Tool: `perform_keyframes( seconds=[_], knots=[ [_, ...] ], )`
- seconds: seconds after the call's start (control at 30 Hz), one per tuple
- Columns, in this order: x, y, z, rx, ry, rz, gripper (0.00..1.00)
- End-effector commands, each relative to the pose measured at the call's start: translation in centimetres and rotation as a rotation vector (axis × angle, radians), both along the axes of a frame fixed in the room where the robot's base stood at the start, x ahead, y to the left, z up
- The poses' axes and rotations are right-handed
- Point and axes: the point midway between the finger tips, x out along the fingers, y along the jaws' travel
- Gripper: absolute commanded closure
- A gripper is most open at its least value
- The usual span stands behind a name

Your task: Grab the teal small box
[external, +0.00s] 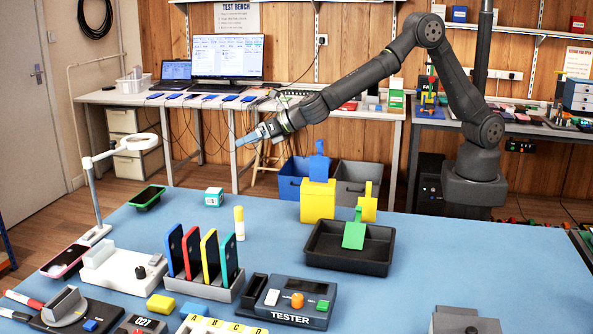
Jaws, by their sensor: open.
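The teal small box (213,197), with teal and white faces, sits upright near the back left of the blue table (270,212). It stands clear of its neighbours. My gripper (242,141) is at the end of the arm that reaches in from the right. It is open, points left, and is high above the table's back edge, up and to the right of the box. Nothing shows between its fingers, and it is not touching the box.
A green-edged phone (147,196) lies left of the box. A yellow glue stick (239,223) stands to its right. A phone rack (203,284) is in front. A ring lamp (100,233) stands at left.

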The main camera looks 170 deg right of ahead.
Motion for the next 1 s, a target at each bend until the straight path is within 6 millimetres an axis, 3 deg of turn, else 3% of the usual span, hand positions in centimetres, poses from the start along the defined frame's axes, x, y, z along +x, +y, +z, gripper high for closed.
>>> perform_keyframes(
  seconds=[0.3,0.43,0.73,1.0],
  knots=[
    [-0.1,-0.1,0.0,0.003,-0.013,-0.011,0.27],
    [-0.8,-1.0,0.2,0.025,-0.152,-0.126,0.27],
    [-4.0,-4.1,-0.6,0.165,-0.979,-0.82,0.27],
    [-3.7,-4.6,-2.2,0.312,-1.683,-1.504,0.27]
  ],
)
